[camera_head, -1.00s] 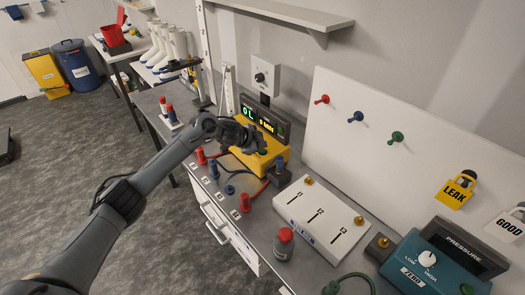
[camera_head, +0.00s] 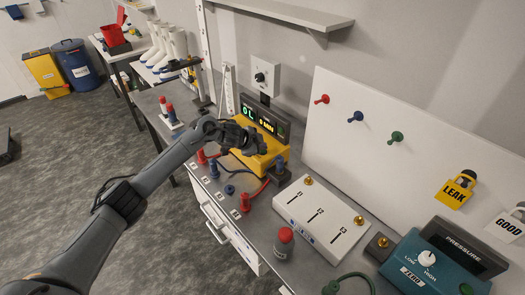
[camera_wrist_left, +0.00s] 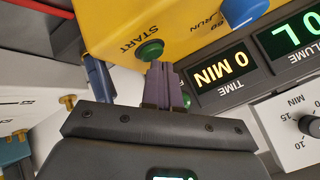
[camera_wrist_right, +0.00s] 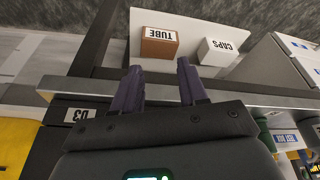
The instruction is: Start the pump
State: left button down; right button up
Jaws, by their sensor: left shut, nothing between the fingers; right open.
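The yellow pump (camera_head: 272,160) stands on the bench at the back wall, under a dark display (camera_head: 262,120) reading 0 L and 0 MIN. The left wrist view shows its yellow face (camera_wrist_left: 120,22) with a green button (camera_wrist_left: 150,50) marked START and a blue knob (camera_wrist_left: 247,5) marked RUN. My left gripper (camera_head: 260,146) is shut and empty over the pump. Its fingertips (camera_wrist_left: 160,68) are right at the START button and hide part of it; I cannot tell whether they touch. My right gripper (camera_wrist_right: 158,67) is open and empty, seen only in its wrist view.
A white box with slots (camera_head: 318,218) and a red-capped bottle (camera_head: 284,243) stand right of the pump. Red and blue fittings (camera_head: 231,190) and hoses lie in front. A blue pressure gauge (camera_head: 420,262) is at the right. TUBE (camera_wrist_right: 159,45) and CAPS (camera_wrist_right: 217,50) boxes face my right gripper.

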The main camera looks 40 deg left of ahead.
pick_arm(q)
jog(key=shift+f, duration=0.2)
dwell(0.3)
jog(key=shift+r, duration=0.1)
jog(key=shift+r+p, duration=0.75)
jog(key=shift+p, duration=0.25)
notch_tip(320, 180, up, 5)
jog(key=p, duration=0.5)
dwell(0.3)
jog(key=shift+s, duration=0.1)
dwell(0.3)
